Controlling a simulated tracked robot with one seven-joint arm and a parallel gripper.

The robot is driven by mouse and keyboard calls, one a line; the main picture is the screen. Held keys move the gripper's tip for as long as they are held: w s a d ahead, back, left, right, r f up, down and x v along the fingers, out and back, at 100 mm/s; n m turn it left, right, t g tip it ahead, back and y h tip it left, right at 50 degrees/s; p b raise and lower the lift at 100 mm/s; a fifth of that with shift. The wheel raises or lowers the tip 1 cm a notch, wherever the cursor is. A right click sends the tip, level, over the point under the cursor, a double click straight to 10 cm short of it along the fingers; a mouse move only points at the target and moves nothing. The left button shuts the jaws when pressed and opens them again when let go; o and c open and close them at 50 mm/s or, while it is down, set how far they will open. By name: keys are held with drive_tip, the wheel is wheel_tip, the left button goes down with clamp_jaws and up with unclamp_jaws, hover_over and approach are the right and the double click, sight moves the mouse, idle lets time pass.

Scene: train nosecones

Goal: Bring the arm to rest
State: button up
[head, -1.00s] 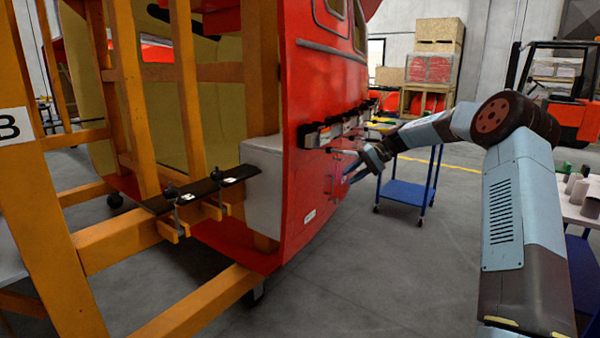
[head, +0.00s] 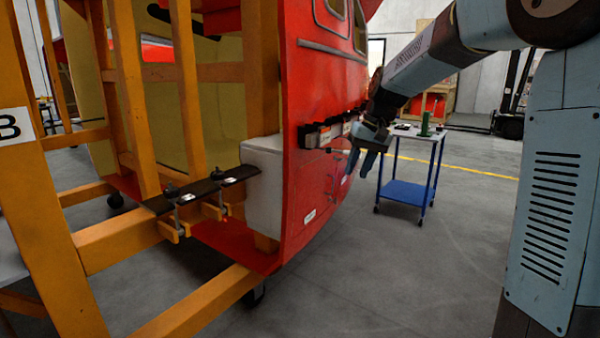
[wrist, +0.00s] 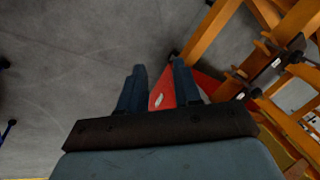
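My gripper (head: 360,164) hangs at the end of my raised arm in the head view, fingers pointing down, just right of the red nosecone (head: 315,190). In the wrist view its two blue fingers (wrist: 159,80) stand apart with nothing between them. The lower part of the red nosecone (wrist: 180,92) shows beyond and between the fingers in the wrist view. I cannot tell the exact gap between the gripper and the nosecone's face.
An orange frame (head: 95,245) holds the nosecone on the left, with black clamp bars (head: 200,190). A blue trolley (head: 405,192) with a green item (head: 426,124) on top stands behind the gripper. Grey floor (head: 410,270) at the front right is clear.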

drive_tip(key=s+d+t+h, duration=0.1)
drive_tip(key=s+d, duration=0.3)
drive_tip(key=s, duration=1.1)
drive_tip(key=s+d+m+t+h, duration=0.1)
drive_tip(key=s+d+t+h, duration=0.1)
drive_tip(key=s, duration=1.3)
drive_tip(key=shift+s+d+t, duration=0.35)
drive_tip(key=shift+d+t, duration=0.55)
drive_tip(key=shift+d, duration=0.35)
drive_tip(key=shift+f, duration=0.1)
